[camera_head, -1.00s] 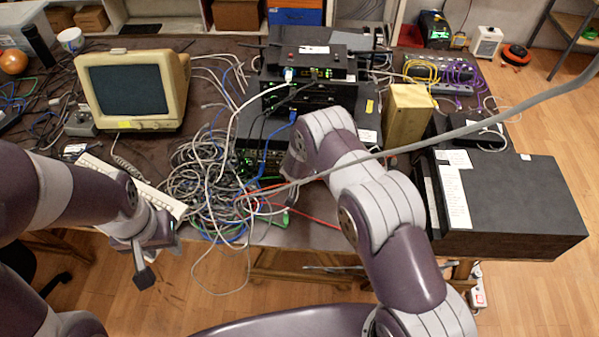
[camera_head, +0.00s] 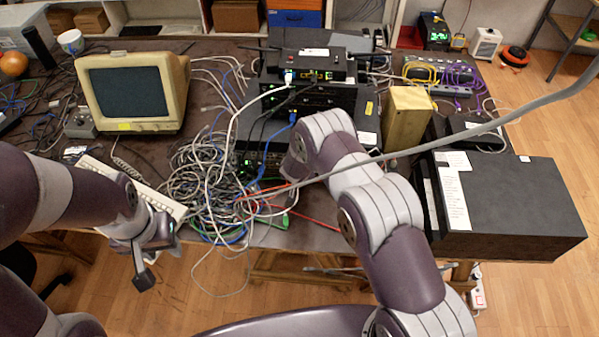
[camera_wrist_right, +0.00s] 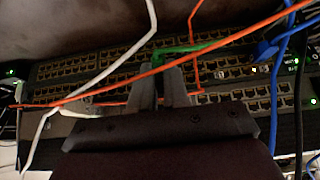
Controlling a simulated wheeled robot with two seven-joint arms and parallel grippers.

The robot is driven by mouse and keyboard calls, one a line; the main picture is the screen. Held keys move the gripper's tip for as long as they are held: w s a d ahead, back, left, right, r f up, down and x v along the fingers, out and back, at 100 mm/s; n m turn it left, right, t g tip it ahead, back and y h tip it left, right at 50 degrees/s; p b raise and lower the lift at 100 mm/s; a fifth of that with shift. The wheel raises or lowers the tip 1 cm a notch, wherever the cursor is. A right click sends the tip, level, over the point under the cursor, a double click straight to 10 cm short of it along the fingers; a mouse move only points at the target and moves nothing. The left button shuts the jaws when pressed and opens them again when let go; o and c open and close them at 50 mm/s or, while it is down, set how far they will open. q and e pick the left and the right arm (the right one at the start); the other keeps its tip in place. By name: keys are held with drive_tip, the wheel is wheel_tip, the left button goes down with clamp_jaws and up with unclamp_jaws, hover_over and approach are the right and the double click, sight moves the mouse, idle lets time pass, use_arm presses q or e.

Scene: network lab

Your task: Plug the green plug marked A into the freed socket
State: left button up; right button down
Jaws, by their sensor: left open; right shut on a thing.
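In the right wrist view my right gripper (camera_wrist_right: 160,72) is shut in front of the rows of sockets of a switch (camera_wrist_right: 75,68). A green cable (camera_wrist_right: 205,46) runs from its fingertips to the right, so it holds the green plug; the plug's body and its A mark are hidden between the fingers. I cannot tell which socket is free or whether the plug touches one. My left gripper (camera_head: 143,275) is open and empty, in front of the table's edge. Another green connector (camera_head: 285,220) lies near the front edge.
Orange cables (camera_wrist_right: 120,85), a white cable (camera_wrist_right: 150,20) and blue cables (camera_wrist_right: 278,60) cross the switch close to my right gripper. A tangle of cables (camera_head: 205,170) lies left of the rack. A monitor (camera_head: 130,90) and a black box (camera_head: 520,205) flank it.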

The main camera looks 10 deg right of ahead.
drive_tip(key=shift+w, duration=0.2)
drive_tip(key=c, duration=1)
unclamp_jaws()
drive_tip(key=shift+c, duration=0.2)
drive_tip(key=v, duration=1.2)
drive_tip(key=shift+r+b, duration=0.35)
drive_tip(key=shift+b, duration=0.05)
drive_tip(key=shift+s, duration=0.1)
